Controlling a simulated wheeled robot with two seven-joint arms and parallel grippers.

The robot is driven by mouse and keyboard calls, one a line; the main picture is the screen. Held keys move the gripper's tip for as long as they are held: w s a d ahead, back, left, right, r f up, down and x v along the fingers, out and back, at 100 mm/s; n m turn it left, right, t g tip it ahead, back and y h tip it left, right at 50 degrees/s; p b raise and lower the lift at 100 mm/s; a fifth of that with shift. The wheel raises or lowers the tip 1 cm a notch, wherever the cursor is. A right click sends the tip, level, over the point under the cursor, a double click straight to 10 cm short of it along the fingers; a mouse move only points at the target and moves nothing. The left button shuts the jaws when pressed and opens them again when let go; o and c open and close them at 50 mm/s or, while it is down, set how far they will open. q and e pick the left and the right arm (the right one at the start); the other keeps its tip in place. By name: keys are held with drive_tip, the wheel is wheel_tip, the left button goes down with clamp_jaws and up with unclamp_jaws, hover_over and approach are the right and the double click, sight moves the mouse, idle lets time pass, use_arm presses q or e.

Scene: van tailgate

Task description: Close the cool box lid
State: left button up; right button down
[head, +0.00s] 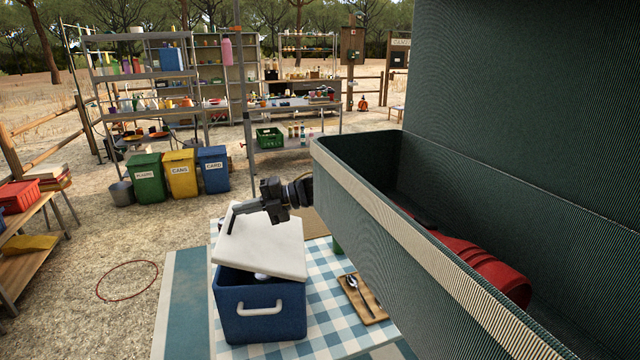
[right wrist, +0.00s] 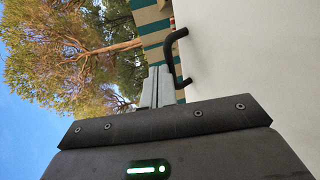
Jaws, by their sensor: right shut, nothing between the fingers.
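The cool box (head: 262,325) is a blue box with a pale handle on its near side, standing on a checked cloth. Its white lid (head: 262,245) sits tilted over the top, and most of the box's opening is hidden. In the right wrist view the lid appears as a broad white surface (right wrist: 265,70) on the right. My right gripper (head: 238,209) is shut and empty at the lid's far left part. In the right wrist view its grey fingers (right wrist: 158,85) are close to a black curved bar (right wrist: 179,52) beside the white surface; contact is unclear. My left gripper is out of view.
A large dark-green open container (head: 400,235) with a red roll (head: 480,268) inside fills the right side, near my right arm. A wooden board with cutlery (head: 362,300) lies right of the cool box. Bins and shelves stand farther back. The ground at left is mostly free.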

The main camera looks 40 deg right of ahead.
sight(238, 227)
drive_tip(key=shift+g+h, duration=0.4)
drive_tip(key=shift+h, duration=0.3)
drive_tip(key=a+f, duration=0.1)
drive_tip(key=w+a+f, duration=0.1)
drive_tip(key=f, duration=0.1)
drive_tip(key=a+f, duration=0.1)
drive_tip(key=shift+w+f, duration=0.4)
drive_tip(key=shift+w+a+f+b, duration=0.1)
drive_tip(key=shift+a+f+b, duration=0.05)
drive_tip(key=shift+f+b, duration=0.35)
drive_tip(key=shift+w+a+f, duration=0.1)
drive_tip(key=shift+f, duration=0.05)
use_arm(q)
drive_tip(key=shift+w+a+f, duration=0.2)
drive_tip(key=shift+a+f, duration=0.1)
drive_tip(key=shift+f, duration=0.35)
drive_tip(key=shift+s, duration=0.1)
